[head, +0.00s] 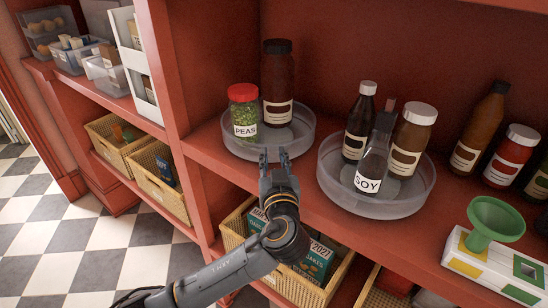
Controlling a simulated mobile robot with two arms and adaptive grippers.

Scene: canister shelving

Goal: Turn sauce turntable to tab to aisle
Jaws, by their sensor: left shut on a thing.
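Two clear round turntables stand on the red shelf. The left turntable (304,134) holds a red-lidded PEAS jar (243,118) and a dark, black-capped bottle (277,85). The right turntable (375,207) holds a SOY bottle (369,172), a dark white-capped bottle (358,125) and a brown white-lidded jar (409,142). My left gripper (273,155) is at the front rim of the left turntable, shut on its front edge. Its fingers hide that spot, so I cannot tell whether a tab is between them. My right gripper is not in view.
More sauce bottles (480,130) stand at the right, behind a green funnel (493,222) on a white box (490,270). Baskets with packets (300,285) sit on the shelf below. An upright post (172,80) borders the bay at left. Checkered floor lies lower left.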

